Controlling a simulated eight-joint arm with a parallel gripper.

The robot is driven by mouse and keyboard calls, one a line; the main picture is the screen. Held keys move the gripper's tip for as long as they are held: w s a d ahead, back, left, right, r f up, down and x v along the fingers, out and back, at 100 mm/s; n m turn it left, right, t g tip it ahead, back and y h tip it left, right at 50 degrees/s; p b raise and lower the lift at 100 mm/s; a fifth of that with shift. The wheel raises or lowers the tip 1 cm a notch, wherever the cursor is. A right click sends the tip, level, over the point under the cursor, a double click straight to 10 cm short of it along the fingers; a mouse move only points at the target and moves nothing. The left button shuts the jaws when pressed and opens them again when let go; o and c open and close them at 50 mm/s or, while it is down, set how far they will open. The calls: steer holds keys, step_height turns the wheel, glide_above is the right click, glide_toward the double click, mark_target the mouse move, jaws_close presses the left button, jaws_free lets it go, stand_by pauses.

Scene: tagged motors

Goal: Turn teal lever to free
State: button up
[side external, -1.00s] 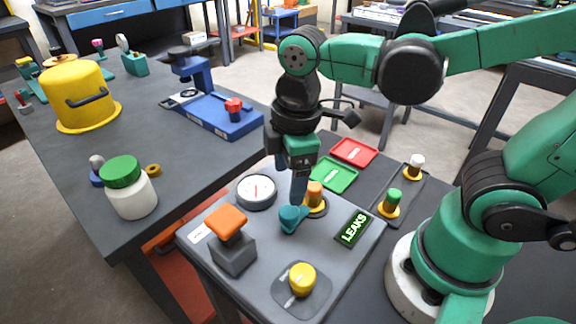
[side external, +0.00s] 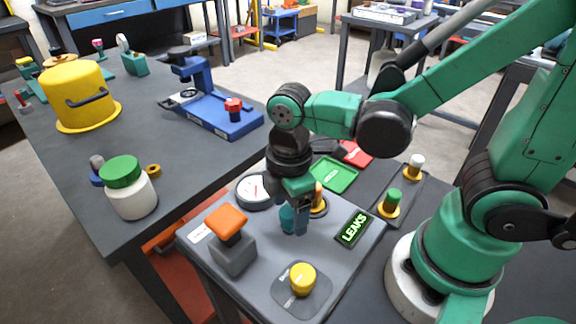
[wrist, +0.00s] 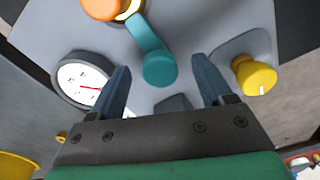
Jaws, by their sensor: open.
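The teal lever (side external: 290,218) is on the grey panel, beside the orange-topped post (side external: 319,199). In the wrist view the lever (wrist: 150,45) runs from next to the orange knob (wrist: 105,8) to a round end between my fingertips. My gripper (side external: 292,224) is low over the panel at the lever and partly hides it in the side view. In the wrist view my gripper (wrist: 162,68) is open, with one finger on each side of the round end. Gaps show on both sides there. No position marking for the lever is readable.
On the panel are a round gauge (side external: 253,191), an orange-topped grey block (side external: 232,245), a yellow knob (side external: 302,279) and a lit LEAKS sign (side external: 353,229). Green (side external: 334,174) and red trays lie behind. A green-topped peg (side external: 390,202) stands at the right.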

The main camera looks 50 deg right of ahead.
steer(key=shift+c, duration=0.2)
jaws_close()
steer(key=shift+m, duration=0.3)
steer(key=m, duration=0.8)
steer(key=shift+m, duration=0.3)
steer(key=m, duration=0.4)
steer(key=shift+m, duration=2.4)
